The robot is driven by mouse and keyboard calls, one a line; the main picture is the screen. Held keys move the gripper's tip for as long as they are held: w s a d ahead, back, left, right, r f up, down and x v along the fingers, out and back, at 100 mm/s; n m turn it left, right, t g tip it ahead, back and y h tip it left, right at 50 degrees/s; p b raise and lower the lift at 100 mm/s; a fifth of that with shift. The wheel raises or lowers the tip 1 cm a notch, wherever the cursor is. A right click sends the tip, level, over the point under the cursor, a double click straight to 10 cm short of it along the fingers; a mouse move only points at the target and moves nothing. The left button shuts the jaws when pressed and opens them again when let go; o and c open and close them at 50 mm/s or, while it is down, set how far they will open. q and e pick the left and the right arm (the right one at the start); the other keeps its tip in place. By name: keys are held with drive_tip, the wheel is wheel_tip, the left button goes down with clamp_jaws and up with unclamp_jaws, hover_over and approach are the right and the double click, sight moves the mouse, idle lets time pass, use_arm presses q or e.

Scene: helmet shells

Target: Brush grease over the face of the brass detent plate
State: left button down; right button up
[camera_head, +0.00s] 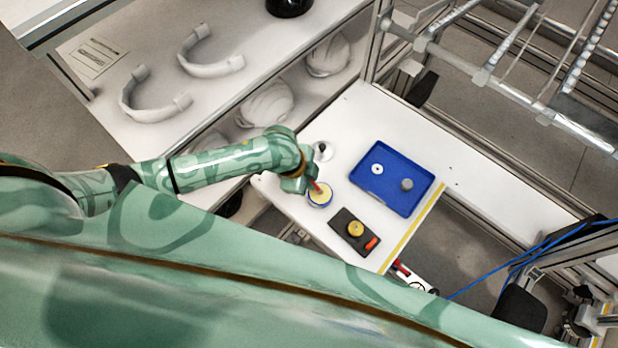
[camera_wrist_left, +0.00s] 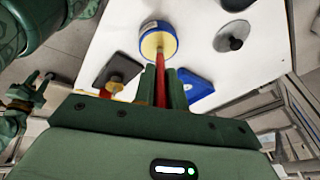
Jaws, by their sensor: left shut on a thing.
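My left gripper (camera_head: 311,186) is shut on the red handle of a brush (camera_head: 318,189). In the left wrist view the gripper (camera_wrist_left: 164,88) has the brush handle (camera_wrist_left: 161,85) between its fingers. The brush's far end meets the pale yellow face of a round blue-rimmed tin (camera_head: 320,199); I cannot tell how deep it sits. The tin also shows in the wrist view (camera_wrist_left: 158,32). The brass detent plate (camera_head: 356,229) is a round brass piece on a dark block (camera_head: 342,222), apart from the brush. A green-and-dark part at the wrist view's left edge may be my right gripper (camera_wrist_left: 35,93); its jaws are unclear.
A blue tray (camera_head: 428,186) holds a white ring (camera_head: 377,168) and a grey cylinder (camera_head: 407,184). A white disc with a black knob (camera_head: 322,150) stands behind the tin. An orange-red piece (camera_head: 372,243) sits on the block's end. Helmet shells (camera_head: 265,105) lie on a lower shelf.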

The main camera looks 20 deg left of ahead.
use_arm(q)
drive_tip(key=shift+s+f+p, duration=0.1)
drive_tip(key=shift+f+p, duration=0.05)
drive_tip(key=shift+p, duration=0.15)
idle(1.1)
wheel_tip(320, 180, up, 7)
drive_tip(key=p, duration=0.8)
idle(0.7)
